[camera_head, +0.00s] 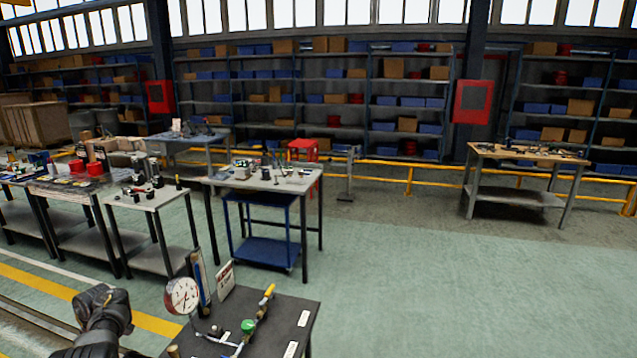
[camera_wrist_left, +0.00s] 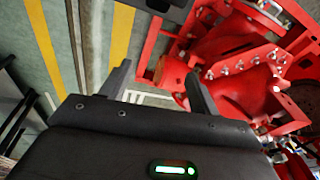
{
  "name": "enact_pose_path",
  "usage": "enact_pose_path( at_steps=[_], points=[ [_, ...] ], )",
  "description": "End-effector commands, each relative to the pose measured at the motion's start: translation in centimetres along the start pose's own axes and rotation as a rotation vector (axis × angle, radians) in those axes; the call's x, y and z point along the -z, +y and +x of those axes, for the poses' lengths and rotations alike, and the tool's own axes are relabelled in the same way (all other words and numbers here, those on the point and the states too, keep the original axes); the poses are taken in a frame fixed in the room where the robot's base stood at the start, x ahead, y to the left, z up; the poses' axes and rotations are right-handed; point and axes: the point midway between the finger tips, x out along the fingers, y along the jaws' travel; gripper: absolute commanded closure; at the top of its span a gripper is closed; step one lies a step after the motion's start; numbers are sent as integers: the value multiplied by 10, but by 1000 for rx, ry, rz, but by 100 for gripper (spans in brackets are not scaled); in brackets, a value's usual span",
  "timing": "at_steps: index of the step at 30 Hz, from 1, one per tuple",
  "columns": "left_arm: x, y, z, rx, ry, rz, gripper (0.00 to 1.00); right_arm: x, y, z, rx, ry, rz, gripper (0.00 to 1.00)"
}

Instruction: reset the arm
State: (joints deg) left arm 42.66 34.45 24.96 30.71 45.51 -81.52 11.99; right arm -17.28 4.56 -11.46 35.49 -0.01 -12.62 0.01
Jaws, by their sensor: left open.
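My left arm (camera_head: 103,312) comes in at the bottom left of the head view as a dark, bent link. Its jaws cannot be made out there. In the left wrist view my left gripper (camera_wrist_left: 157,80) has its two fingers spread apart with nothing between them. Red machinery (camera_wrist_left: 240,85) with bolts and fittings lies beyond the fingers and to their right. The gap between fingers and machinery cannot be judged exactly. My right gripper shows in neither view.
A dark table (camera_head: 285,310) with a pressure gauge (camera_head: 182,295) and a green-and-yellow valve pipe (camera_head: 258,318) stands close to the right of my left arm. A grey workbench (camera_head: 265,180) and others stand farther back. Green floor (camera_head: 440,270) is clear at right.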

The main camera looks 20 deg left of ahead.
Motion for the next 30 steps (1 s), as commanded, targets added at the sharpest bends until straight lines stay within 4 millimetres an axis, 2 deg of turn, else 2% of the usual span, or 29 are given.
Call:
enact_pose_path(
  at_steps=[1, 5, 6, 8, 11, 12, 15, 18, 23, 24, 29, 30],
  points=[
    [13, -19, 26, 59, 99, 89, 38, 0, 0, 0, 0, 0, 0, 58],
    [46, -58, 85, 191, 372, 416, 38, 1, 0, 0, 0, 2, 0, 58],
    [53, -70, 104, 229, 449, 546, 38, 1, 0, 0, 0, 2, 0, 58],
    [58, -88, 136, 275, 550, 760, 38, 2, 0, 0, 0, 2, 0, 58],
    [49, -124, 193, 313, 654, 1139, 38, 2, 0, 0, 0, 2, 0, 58],
    [38, -142, 216, 312, 669, 1291, 38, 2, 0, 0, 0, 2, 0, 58],
    [9, -188, 265, 275, 657, 1595, 38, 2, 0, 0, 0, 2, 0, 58],
    [-20, -237, 301, 221, 604, 1812, 38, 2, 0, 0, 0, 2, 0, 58],
    [-64, -320, 339, 115, 480, 2064, 38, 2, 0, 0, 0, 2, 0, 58],
    [-97, -315, 350, 72, 461, 2040, 38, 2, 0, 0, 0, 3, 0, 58],
    [-198, -338, 379, -33, 356, 2009, 38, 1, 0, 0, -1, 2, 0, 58],
    [-225, -344, 385, -62, 328, 2001, 38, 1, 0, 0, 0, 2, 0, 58]
  ],
)
